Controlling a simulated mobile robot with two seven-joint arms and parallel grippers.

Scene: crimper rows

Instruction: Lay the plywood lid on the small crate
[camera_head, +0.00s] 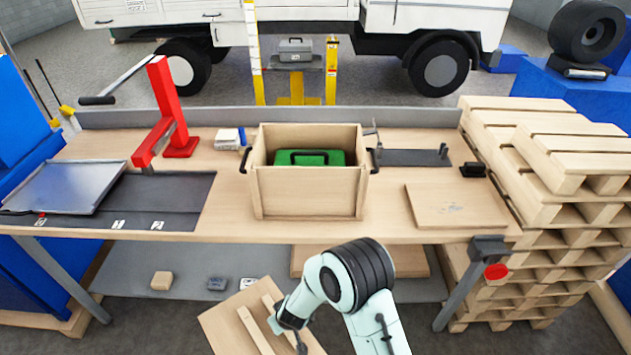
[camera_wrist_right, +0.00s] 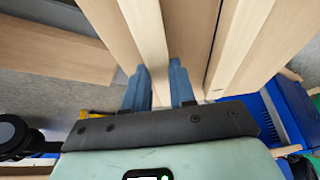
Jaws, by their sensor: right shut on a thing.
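The small crate (camera_head: 308,195) is an open plywood box with dark handles on the workbench. A green case (camera_head: 309,157) sits inside it. The plywood lid (camera_head: 218,318) is a flat panel with two pale battens, held tilted in front of the bench, below its top and left of my right arm. My right gripper (camera_head: 291,325) is shut on one batten. In the right wrist view the blue fingers (camera_wrist_right: 159,90) stand either side of that batten (camera_wrist_right: 146,35); the second batten (camera_wrist_right: 240,45) runs to the right. My left gripper is out of view.
Another plywood panel (camera_head: 455,206) lies on the bench right of the crate. A red stand (camera_head: 172,115) and a grey tray (camera_head: 65,187) are to the left. Stacked pallets (camera_head: 560,160) flank the bench. The bench's front edge (camera_head: 250,238) and lower shelf (camera_head: 180,260) lie near the lid.

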